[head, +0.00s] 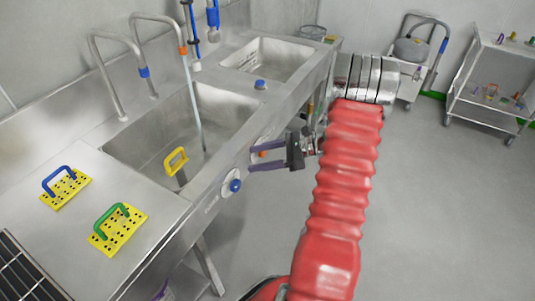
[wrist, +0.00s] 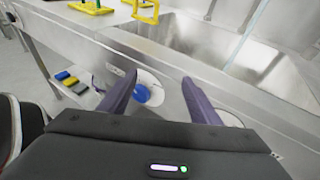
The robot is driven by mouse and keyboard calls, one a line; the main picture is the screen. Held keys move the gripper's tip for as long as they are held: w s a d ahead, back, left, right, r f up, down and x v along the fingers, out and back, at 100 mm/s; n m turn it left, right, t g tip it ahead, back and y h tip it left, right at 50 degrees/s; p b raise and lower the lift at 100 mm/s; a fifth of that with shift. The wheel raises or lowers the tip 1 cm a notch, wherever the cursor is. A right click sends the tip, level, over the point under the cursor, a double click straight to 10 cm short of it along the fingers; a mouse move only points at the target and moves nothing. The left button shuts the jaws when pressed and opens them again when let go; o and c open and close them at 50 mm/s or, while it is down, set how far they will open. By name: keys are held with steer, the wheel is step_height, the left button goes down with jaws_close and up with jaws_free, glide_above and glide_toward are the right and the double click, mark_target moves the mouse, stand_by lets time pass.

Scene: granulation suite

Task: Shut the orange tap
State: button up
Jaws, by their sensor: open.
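The orange-banded spout (head: 183,50) arches over the front sink, and a thin stream of water (head: 193,95) falls from it. An orange knob (head: 262,154) sits on a pale disc on the sink's front panel, partly hidden by my fingers. My gripper (head: 251,159) is open, its purple fingers pointing at the panel near that knob; I cannot tell whether they touch it. A pale disc (wrist: 232,119) shows behind the right finger, but no orange knob is visible there.
A blue knob (head: 235,186) is close on the left; it also shows in the wrist view (wrist: 142,93). A blue-banded spout (head: 143,72) stands beside the orange one. Yellow perforated plates (head: 120,230) lie on the counter. The floor (head: 440,210) on the right is clear.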

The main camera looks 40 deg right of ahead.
mark_target(265, 152)
steer(key=s+d+f+m+t+h, duration=0.2)
steer(key=d+f+m+t, duration=0.1)
steer(key=d, duration=0.4)
steer(key=s+d+f+m+t+h, duration=0.2)
steer(key=s+d+f+m+t, duration=0.1)
steer(key=d+f+m, duration=0.3)
steer(key=shift+s+d+f+m+t, duration=0.3)
steer(key=shift+d+f+t, duration=0.3)
steer(key=shift+d, duration=0.45)
steer(key=shift+w+f, duration=0.1)
steer(key=x, duration=1.3)
steer(key=shift+w+f, duration=0.25)
steer(key=shift+w, duration=0.15)
steer(key=c, duration=1.1)
